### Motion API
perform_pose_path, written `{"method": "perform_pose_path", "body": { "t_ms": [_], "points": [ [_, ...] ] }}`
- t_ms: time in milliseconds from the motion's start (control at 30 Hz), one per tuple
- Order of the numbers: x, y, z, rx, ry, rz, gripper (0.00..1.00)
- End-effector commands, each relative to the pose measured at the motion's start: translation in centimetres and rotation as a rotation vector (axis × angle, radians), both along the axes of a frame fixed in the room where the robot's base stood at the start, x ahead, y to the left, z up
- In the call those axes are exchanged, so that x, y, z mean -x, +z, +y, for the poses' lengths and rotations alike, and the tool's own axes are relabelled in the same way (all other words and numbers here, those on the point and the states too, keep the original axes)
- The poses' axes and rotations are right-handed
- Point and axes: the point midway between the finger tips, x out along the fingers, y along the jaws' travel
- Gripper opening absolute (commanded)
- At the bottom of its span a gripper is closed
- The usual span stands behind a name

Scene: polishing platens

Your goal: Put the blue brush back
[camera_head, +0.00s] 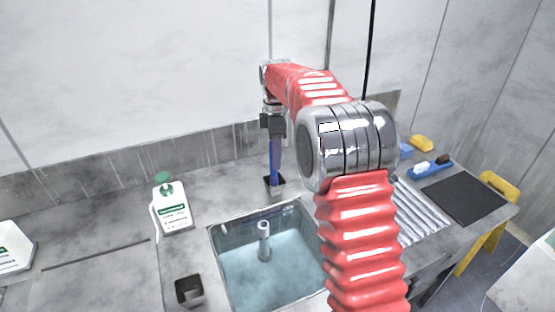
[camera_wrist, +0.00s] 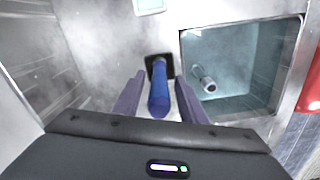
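The blue brush (camera_head: 275,172) stands about upright in a small dark square holder (camera_head: 280,190) behind the sink, its lower end hidden inside. In the wrist view the blue handle (camera_wrist: 159,98) points up toward the camera, out of the dark holder opening (camera_wrist: 151,73). My gripper (camera_head: 273,148) is right above the holder, pointing down. In the wrist view my gripper (camera_wrist: 159,82) is open, with one finger on each side of the handle and a visible gap to each.
The sink (camera_head: 215,243) with water and an upright grey pipe (camera_head: 264,240) is just in front. A second dark square holder (camera_head: 189,291) stands left of the sink. A white bottle with a green cap (camera_head: 172,207) is at left. A blue brush with white bristles (camera_head: 431,166), a yellow block (camera_head: 422,143) and a black mat (camera_head: 463,198) lie right.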

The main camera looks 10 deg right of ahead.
Motion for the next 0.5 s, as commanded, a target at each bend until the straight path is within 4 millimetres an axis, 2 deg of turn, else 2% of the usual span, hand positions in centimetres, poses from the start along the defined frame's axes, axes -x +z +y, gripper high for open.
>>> {"method": "perform_pose_path", "body": {
  "t_ms": [400,500],
  "points": [
    [-0.1,7.3,0.0,0.000,0.000,-0.004,0.38],
    [-0.1,8.5,0.0,0.000,0.000,-0.003,0.38]
  ]
}}
